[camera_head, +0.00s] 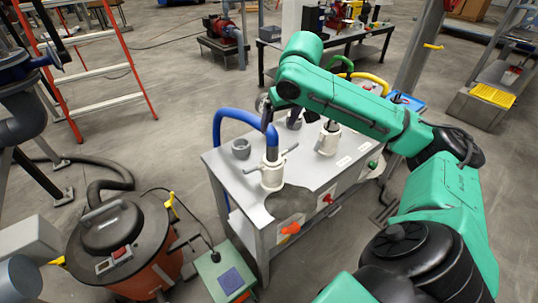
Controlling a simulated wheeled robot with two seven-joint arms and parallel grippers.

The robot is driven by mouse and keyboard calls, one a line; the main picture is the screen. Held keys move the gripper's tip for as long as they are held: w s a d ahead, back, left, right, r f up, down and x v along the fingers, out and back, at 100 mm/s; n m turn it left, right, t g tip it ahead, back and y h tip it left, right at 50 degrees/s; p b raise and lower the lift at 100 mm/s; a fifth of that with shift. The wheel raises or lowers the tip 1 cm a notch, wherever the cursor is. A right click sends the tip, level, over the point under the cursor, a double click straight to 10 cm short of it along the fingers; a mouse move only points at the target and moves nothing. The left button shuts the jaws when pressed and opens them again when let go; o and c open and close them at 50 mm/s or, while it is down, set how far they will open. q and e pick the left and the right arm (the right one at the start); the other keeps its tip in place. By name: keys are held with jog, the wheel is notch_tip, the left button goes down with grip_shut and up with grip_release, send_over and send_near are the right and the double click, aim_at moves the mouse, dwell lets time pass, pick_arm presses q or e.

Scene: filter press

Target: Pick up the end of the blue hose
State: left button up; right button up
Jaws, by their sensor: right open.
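The blue hose (217,128) rises at the left side of the grey metal table (240,192), arches over its edge and comes down at a pale valve fitting (272,174) with side handles. The hose end is upright at the top of this fitting; I cannot tell whether it is seated in it. My green right arm reaches in from the right, and my right gripper (267,118) points down at the hose end. Its jaws are open, close around or beside the hose; the exact contact is too small to tell. My left gripper is not in view.
A second pale fitting (328,138) stands right of the first, with green (345,63) and yellow (372,79) hoses behind my arm. A small grey cup (241,149) is on the table. An orange vacuum (125,245) and a green box (222,272) stand at the front left.

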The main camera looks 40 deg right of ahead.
aim_at(274, 145)
jog(key=x, duration=0.4)
jog(key=p+x, duration=0.1)
jog(key=x, duration=0.9)
jog(key=shift+s+d+f, duration=0.15)
jog(key=shift+d+f, duration=0.05)
jog(key=shift+d, duration=0.15)
jog(key=shift+r, duration=0.15)
grip_shut()
